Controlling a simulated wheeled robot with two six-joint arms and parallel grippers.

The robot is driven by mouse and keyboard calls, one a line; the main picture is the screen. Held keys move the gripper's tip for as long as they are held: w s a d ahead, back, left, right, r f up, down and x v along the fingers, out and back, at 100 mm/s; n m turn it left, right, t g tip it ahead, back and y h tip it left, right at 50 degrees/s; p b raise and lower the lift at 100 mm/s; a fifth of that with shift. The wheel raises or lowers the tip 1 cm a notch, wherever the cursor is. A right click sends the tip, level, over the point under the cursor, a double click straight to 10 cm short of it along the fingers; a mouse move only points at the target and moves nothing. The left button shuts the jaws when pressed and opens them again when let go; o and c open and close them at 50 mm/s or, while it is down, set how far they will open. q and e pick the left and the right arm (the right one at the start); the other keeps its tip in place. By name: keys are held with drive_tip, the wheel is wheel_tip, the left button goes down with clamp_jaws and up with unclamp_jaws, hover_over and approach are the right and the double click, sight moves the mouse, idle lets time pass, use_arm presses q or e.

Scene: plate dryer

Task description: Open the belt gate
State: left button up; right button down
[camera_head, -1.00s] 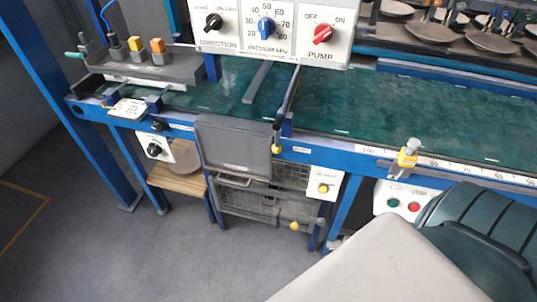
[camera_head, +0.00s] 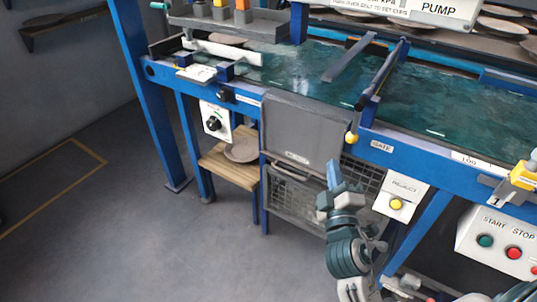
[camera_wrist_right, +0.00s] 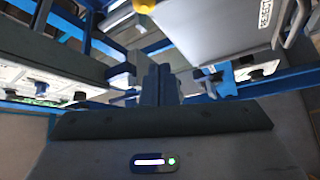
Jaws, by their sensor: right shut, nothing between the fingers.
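The belt gate (camera_head: 388,68) is a dark bar standing across the green belt (camera_head: 290,68), beside the blue rail's GATE label (camera_head: 382,146). A lever with a yellow knob (camera_head: 351,138) hangs at its front end, over the rail. My right gripper (camera_head: 333,168) is shut and empty. It points up, just below and left of the knob in the head view, in front of the wire basket. In the right wrist view the shut fingers (camera_wrist_right: 160,84) point toward the machine, and the yellow knob (camera_wrist_right: 144,5) is at the top edge, apart from them. My left gripper is out of view.
A grey panel (camera_head: 303,128) hangs from the rail left of the knob, above a wire basket (camera_head: 295,195). The REJECT box (camera_head: 401,194) is right of the gripper, with the START/STOP box (camera_head: 500,240) farther right. Open floor (camera_head: 130,240) lies at left.

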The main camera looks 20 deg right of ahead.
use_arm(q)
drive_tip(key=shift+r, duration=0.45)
use_arm(e)
drive_tip(key=shift+s+r, duration=0.25)
drive_tip(key=shift+r, duration=0.4)
drive_tip(key=p+x, duration=0.2)
drive_tip(key=x, duration=0.8)
use_arm(q)
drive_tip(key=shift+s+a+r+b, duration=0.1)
drive_tip(key=shift+b, duration=0.55)
use_arm(e)
drive_tip(key=shift+s+d+f, duration=0.4)
drive_tip(key=shift+s+d, duration=0.1)
drive_tip(key=shift+d, duration=0.25)
drive_tip(key=shift+s+d+f, duration=0.4)
drive_tip(key=shift+s+d, duration=0.05)
drive_tip(key=shift+d, duration=0.35)
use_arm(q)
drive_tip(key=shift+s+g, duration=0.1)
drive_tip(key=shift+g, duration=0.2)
use_arm(e)
drive_tip(key=shift+r, duration=0.1)
